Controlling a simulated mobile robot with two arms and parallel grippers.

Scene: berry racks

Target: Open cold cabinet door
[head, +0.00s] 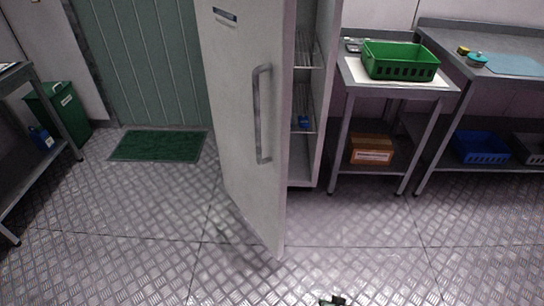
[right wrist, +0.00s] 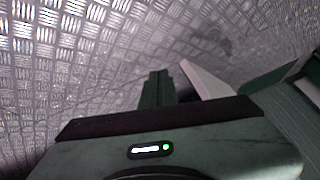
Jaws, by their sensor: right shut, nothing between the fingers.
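The cold cabinet door (head: 240,110) is white and stands open, swung out toward me. Its grey vertical bar handle (head: 262,113) is on the face turned to the left. Behind the door the cabinet interior (head: 305,100) shows wire shelves with a small blue item on one. My right gripper (right wrist: 155,76) is shut and empty in the right wrist view, above the metal floor and apart from the handle. A pale slab-like edge (right wrist: 206,80) lies beside its fingers; it may be the door, but I cannot tell. My left gripper is not in view.
A small table with a green crate (head: 400,60) stands right of the cabinet, with a cardboard box (head: 372,149) below. A green mat (head: 158,145) and green bin (head: 62,108) are left. The patterned floor in front is clear.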

